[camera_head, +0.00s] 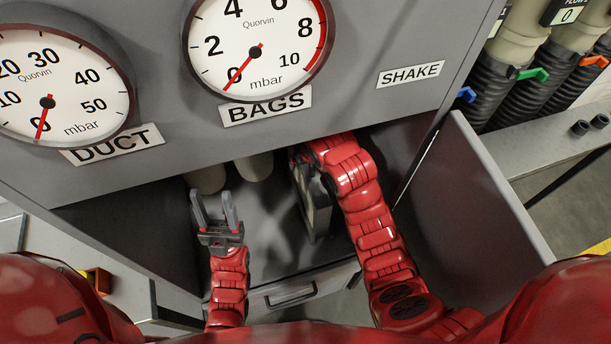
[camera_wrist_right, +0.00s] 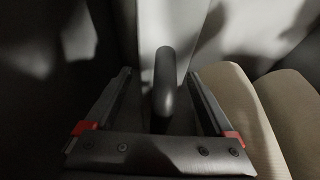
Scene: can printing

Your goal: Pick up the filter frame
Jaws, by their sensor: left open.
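A dark-edged, grey flat panel (camera_head: 316,205), which looks like the filter frame, stands upright and slightly tilted inside the open cabinet, beside my right forearm. My right gripper (camera_wrist_right: 158,75) reaches up under the cabinet front; its fingers are hidden in the head view. In the right wrist view its two fingers are apart, with a dark rounded handle (camera_wrist_right: 165,82) between them and gaps on both sides. I cannot tell whether the handle belongs to the panel. My left gripper (camera_head: 215,212) is open and empty, left of the panel in the cabinet opening.
Cream filter bags (camera_head: 254,166) hang inside the cabinet and fill the right side of the wrist view (camera_wrist_right: 240,105). The cabinet door (camera_head: 475,185) stands open at right. A drawer with a handle (camera_head: 290,297) is below. Gauges (camera_head: 257,50) are on the front above.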

